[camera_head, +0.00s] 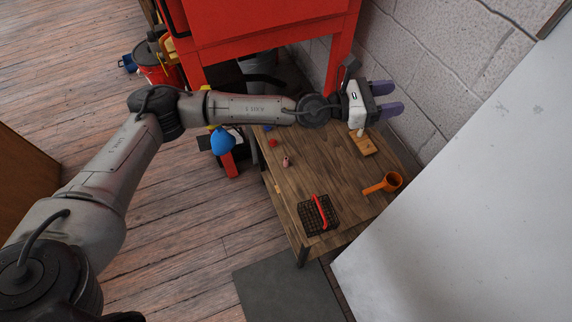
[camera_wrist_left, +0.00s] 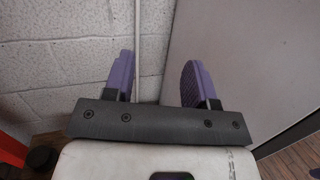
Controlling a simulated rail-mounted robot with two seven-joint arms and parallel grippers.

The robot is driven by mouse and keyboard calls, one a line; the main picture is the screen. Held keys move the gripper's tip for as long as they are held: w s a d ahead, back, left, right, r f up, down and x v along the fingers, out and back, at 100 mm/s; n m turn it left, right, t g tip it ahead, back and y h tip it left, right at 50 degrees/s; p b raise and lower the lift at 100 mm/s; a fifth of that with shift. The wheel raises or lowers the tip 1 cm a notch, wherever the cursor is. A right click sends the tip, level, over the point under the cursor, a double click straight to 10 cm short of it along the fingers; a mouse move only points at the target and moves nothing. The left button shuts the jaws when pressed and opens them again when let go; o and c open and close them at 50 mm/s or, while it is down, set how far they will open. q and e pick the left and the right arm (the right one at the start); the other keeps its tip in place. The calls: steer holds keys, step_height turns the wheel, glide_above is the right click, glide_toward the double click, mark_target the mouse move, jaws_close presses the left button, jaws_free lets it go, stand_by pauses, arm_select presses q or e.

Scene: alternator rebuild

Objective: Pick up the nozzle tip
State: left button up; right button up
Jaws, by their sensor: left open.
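My left gripper (camera_head: 392,98) is open and empty, with its purple fingers pointing right over the back of the wooden table (camera_head: 330,172), near the block wall. In the left wrist view the gripper (camera_wrist_left: 158,62) has its two fingers spread, with only wall and a pale panel beyond. I cannot tell which small part is the nozzle tip. A small pinkish part (camera_head: 286,161) stands on the table, with a small red part (camera_head: 272,142) behind it. A wooden block (camera_head: 363,145) with a small pale piece lies below the gripper, partly near the wrist. My right gripper is not seen.
A black wire basket with a red handle (camera_head: 318,214) stands at the table's front. A red cabinet (camera_head: 262,28) is behind. The block wall (camera_head: 440,60) and white panel (camera_head: 470,210) bound the right.

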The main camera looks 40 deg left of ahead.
arm_select(q)
steer(key=a+f+m+g+y, duration=0.25)
steer(key=f+m+g, duration=0.25)
steer(key=f+m, duration=0.45)
steer(key=m+g+y, duration=0.9)
steer(key=m+y, duration=0.2)
steer(key=m, duration=0.6)
glide_above(287, 160)
step_height(287, 160, down, 16)
steer(key=f+b, duration=0.2)
steer(key=f, duration=0.2)
steer(key=f+b, duration=0.2)
steer(key=f, duration=0.2)
steer(key=shift+w+a+f, duration=0.1)
steer(key=shift+w+f, duration=0.1)
steer(key=shift+f, duration=0.15)
steer(key=f+b, duration=0.2)
steer(key=f, duration=0.1)
steer(key=f+b, duration=0.1)
steer(key=f, duration=0.1)
steer(key=shift+w+a+f+b, duration=0.1)
steer(key=shift+a+b, duration=0.15)
steer(key=shift+b, duration=0.05)
steer(key=shift+c, duration=0.3)
jaws_close()
